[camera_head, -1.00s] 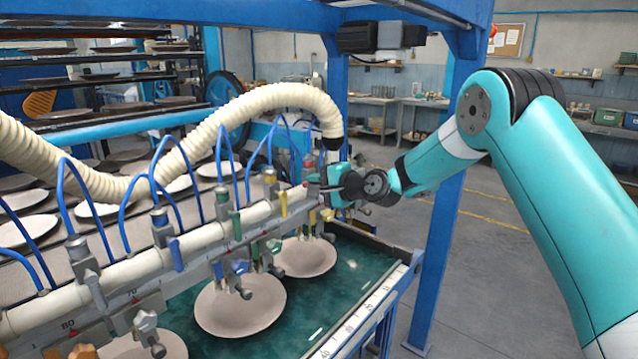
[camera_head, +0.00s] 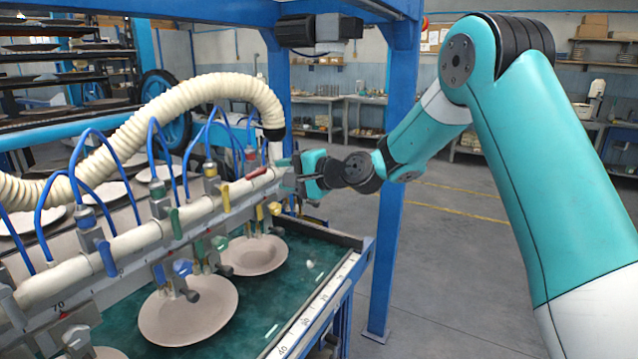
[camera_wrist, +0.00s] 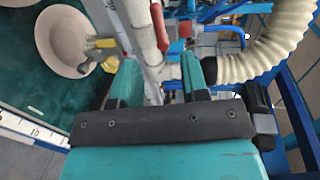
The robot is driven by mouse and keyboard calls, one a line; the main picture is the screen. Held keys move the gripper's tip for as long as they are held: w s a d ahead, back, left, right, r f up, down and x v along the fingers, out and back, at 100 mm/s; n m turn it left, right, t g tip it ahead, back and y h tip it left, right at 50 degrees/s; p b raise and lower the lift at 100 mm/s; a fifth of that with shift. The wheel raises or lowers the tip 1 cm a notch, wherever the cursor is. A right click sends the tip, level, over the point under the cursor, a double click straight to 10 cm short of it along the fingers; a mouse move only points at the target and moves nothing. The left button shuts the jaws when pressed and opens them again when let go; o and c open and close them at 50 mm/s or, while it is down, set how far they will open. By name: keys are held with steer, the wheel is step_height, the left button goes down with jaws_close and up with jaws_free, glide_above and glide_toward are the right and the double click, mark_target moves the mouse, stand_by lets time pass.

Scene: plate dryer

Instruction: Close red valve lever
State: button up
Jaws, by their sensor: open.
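The red valve lever (camera_head: 257,172) is small in the head view, at the far right end of the pale pipe, beneath a red-capped valve. In the wrist view the red lever (camera_wrist: 160,27) lies along the pale pipe, beyond the fingertips and between their lines. My gripper (camera_head: 291,176) is at the pipe's right end, close to the lever. In the wrist view my gripper (camera_wrist: 160,75) is open, with teal fingers apart and nothing held. The pipe end shows in the gap. I cannot tell whether a finger touches the pipe.
The pale pipe (camera_head: 140,238) carries several valves with coloured levers. A ribbed cream hose (camera_head: 190,97) arches above it and passes close to the right finger in the wrist view. A blue post (camera_head: 393,180) stands behind my arm.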

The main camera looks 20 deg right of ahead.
steer(key=b+v, duration=0.2)
steer(key=v, duration=0.7)
steer(key=shift+d, duration=0.1)
steer(key=s+a+f+n+g, duration=0.2)
steer(key=s+a+n+g, duration=0.7)
steer(key=s+a, duration=0.5)
steer(key=s+d+f+n+g+h, duration=0.1)
steer(key=s+n, duration=0.3)
steer(key=s, duration=0.6)
steer(key=s+d+f+n+g+h, duration=0.1)
steer(key=s+f+n+g+h, duration=0.1)
steer(key=s, duration=0.8)
steer(key=f+n+h, duration=0.1)
steer(key=n+h, duration=0.1)
steer(key=n, duration=0.1)
steer(key=shift+d+g, duration=0.2)
steer(key=shift+g, duration=0.2)
steer(key=shift+w+d+f, duration=0.1)
